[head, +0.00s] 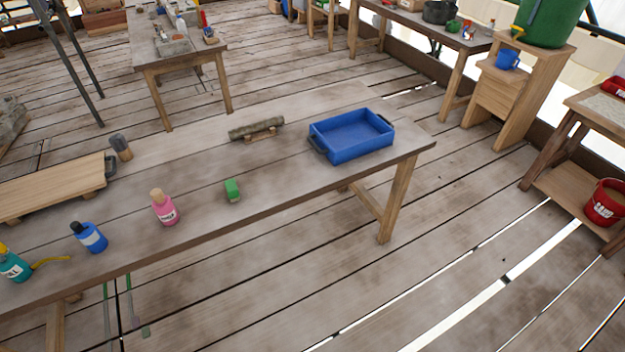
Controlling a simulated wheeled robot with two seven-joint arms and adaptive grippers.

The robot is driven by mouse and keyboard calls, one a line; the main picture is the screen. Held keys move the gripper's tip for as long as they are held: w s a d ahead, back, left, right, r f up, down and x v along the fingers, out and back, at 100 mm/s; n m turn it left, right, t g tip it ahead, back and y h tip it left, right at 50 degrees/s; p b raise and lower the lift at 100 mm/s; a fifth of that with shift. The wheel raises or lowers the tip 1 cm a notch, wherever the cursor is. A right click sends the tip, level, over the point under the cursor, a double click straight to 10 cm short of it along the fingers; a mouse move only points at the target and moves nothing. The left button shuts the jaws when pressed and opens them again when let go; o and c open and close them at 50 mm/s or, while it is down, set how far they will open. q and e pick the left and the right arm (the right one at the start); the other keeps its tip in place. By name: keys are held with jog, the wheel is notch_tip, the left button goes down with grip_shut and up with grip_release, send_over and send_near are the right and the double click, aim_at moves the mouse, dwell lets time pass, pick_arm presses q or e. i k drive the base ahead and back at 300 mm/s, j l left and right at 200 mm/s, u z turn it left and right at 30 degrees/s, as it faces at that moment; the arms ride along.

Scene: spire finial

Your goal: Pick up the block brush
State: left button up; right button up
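A small green block with a pale lower part (232,190) sits on the near wooden workbench (300,185), right of a pink bottle. It may be the block brush, but it is too small to make out bristles. A long grey-brown piece on a light wooden base (256,130) lies farther back on the bench; I cannot tell whether it is a brush. Neither of my grippers is in view.
On the bench stand a blue tray (352,136), a pink bottle (164,208), a blue bottle (90,237), a teal bottle (13,264), a wooden board (50,187) and a dark-headed tool (120,147). The bench around the green block is clear. A red bucket (604,203) stands at right.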

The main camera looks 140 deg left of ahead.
aim_at(230, 186)
jog(key=u, duration=5.25)
jog(key=i+l+u, duration=0.6)
jog(key=k+j, duration=0.05)
jog(key=k, duration=0.05)
